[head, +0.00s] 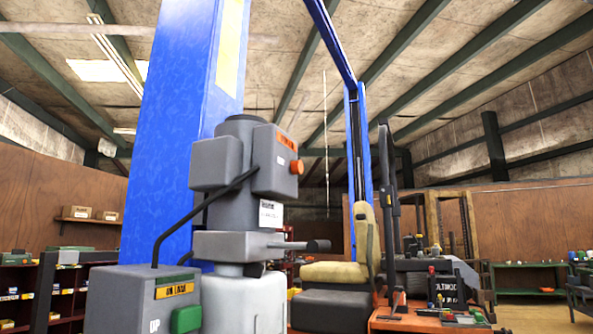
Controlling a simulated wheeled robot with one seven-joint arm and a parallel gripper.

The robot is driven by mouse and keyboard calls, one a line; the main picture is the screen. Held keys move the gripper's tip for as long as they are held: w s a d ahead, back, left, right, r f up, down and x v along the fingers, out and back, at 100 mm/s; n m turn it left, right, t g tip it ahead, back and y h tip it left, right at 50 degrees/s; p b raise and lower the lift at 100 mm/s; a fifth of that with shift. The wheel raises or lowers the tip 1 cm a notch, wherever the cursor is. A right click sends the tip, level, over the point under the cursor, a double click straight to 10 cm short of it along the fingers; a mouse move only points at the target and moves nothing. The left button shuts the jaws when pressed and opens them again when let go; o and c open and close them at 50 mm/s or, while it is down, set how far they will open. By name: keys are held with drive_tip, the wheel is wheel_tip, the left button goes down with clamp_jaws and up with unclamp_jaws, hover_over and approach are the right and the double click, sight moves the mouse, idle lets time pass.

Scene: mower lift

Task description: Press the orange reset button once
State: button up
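The orange button (297,167) sticks out from the right side of a small grey box (272,160) with an orange label. That box is on the upper part of a grey motor and pump unit (242,205), in front of a blue lift column (190,110). The button is unobstructed in the head view, and nothing touches it. I cannot tell from this view whether it is pressed in. My gripper is not in view.
A grey control box (130,300) with a green button (186,319) and "UP" lettering stands at lower left, with a black cable rising to the unit. A dark lever (310,246) juts right below the button. A mower seat (338,272) stands beyond.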

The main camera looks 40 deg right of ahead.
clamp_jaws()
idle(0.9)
